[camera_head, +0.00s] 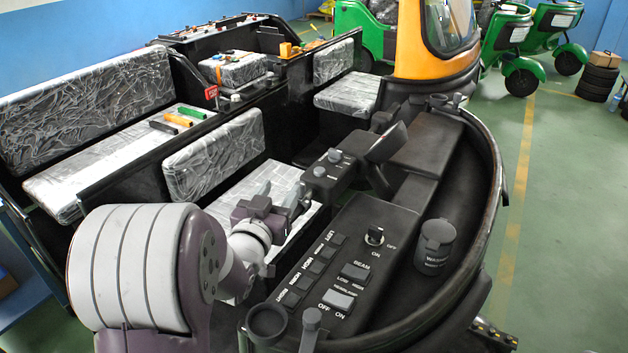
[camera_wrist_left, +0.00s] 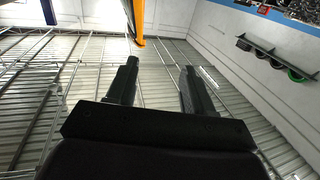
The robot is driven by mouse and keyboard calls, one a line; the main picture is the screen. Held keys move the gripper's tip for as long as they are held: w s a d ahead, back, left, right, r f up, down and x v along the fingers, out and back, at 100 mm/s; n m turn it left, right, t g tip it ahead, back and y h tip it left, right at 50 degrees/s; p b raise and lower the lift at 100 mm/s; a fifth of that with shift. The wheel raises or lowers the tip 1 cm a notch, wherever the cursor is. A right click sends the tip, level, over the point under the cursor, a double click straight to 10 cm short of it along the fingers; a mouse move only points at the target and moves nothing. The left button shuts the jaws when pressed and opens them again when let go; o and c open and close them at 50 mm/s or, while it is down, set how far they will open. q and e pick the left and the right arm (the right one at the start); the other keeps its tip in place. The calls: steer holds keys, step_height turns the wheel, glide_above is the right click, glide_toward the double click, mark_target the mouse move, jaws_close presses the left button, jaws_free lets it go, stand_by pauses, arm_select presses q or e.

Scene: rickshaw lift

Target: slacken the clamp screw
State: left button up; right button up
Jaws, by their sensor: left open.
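I cannot make out the clamp screw for certain in either view. A small orange fixture (camera_head: 288,50) stands on the black ledge at the back, too small to show any screw. My left gripper (camera_head: 283,193) is in front of the handlebar, above the front seat area, well short of that ledge. It is open and empty. In the left wrist view its two fingers (camera_wrist_left: 160,80) stand apart with only ceiling and wall behind them. My right gripper is not in view.
A black dashboard (camera_head: 390,225) with switches and a key lies right of my left gripper. The handlebar (camera_head: 325,170) is close to it. Plastic-wrapped seats (camera_head: 215,155) and loose tools (camera_head: 178,120) lie beyond.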

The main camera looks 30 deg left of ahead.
arm_select(q)
steer(key=b, duration=0.6)
glide_toward(300, 182)
steer(key=s, duration=0.3)
steer(key=w, duration=0.4)
steer(key=w+a+p, duration=0.1)
steer(key=w, duration=0.3)
steer(key=w+p, duration=0.1)
steer(key=w, duration=0.3)
steer(key=shift+w+a+f, duration=0.2)
steer(key=shift+w+a, duration=0.2)
steer(key=c, duration=1)
